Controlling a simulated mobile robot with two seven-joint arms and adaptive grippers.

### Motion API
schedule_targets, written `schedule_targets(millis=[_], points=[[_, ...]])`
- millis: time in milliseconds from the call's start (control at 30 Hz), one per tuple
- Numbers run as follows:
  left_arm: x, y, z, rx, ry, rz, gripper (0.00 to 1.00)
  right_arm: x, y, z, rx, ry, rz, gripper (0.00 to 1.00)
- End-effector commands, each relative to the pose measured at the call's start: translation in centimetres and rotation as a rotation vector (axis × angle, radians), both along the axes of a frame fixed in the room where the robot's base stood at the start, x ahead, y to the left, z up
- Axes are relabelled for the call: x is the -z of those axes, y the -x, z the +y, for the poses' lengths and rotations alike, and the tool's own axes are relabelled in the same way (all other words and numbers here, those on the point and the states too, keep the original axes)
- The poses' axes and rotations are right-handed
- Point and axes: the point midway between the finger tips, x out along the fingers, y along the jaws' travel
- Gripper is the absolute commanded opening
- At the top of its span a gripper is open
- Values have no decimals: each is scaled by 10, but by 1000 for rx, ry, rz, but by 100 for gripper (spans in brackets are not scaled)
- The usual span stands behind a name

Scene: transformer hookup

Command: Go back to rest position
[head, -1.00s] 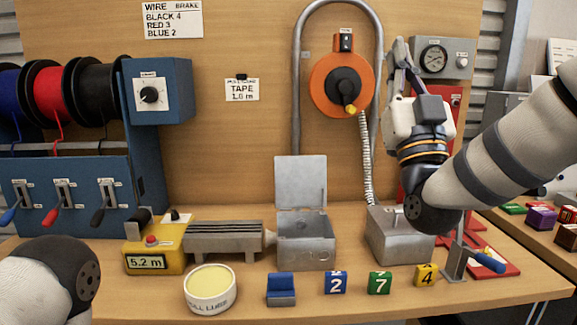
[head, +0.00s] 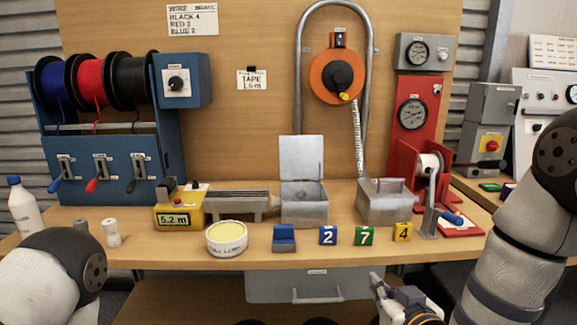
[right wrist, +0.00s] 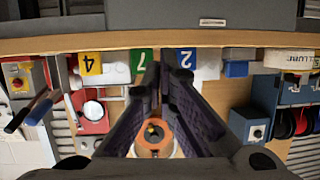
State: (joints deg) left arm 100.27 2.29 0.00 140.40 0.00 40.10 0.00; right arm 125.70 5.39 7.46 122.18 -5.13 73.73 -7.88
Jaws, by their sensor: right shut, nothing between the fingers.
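My right gripper (head: 377,281) is low in the head view, in front of the bench's front edge and below the numbered blocks. It is shut and holds nothing. In the right wrist view its dark fingers (right wrist: 168,70) come close together at the tips, with nothing between them. The right arm comes in along the right edge, bent at a dark joint. My left arm shows only as a pale link with a dark joint at the lower left; its gripper is out of view.
On the workbench (head: 375,252) stand a lube tub (head: 226,238), a blue holder (head: 284,240), blocks numbered 2 (head: 328,235), 7 (head: 364,236) and 4 (head: 403,232), and an open metal box (head: 304,208). A drawer (head: 290,288) is below the front edge.

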Motion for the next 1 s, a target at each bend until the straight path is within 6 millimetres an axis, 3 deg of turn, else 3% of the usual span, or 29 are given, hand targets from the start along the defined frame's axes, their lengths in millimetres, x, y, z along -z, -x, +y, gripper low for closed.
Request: schedule_targets(millis=[33, 100, 167, 233, 300, 400, 500, 633, 1000], points=[[0, 0, 0, 0, 0, 0, 30, 42, 29, -3, 1, 6, 139, 0], [0, 0, 0, 0, 0, 0, 30, 95, 75, -8, 5, 15, 336, 0], [0, 0, 0, 0, 0, -1, 30, 133, 121, -13, 13, 21, 507, 0], [0, 0, 0, 0, 0, -1, 30, 169, 181, -21, 27, 31, 704, 0], [0, 0, 0, 0, 0, -1, 30, 194, 242, -28, 44, 41, 894, 0], [0, 0, 0, 0, 0, -1, 30, 211, 320, -37, 70, 57, 1126, 0], [0, 0, 0, 0, 0, -1, 30, 213, 373, -44, 91, 71, 1282, 0], [0, 0, 0, 0, 0, -1, 30, 211, 403, -48, 106, 78, 1369, 0], [0, 0, 0, 0, 0, -1, 30, 211, 403, -48, 106, 78, 1372, 0]])
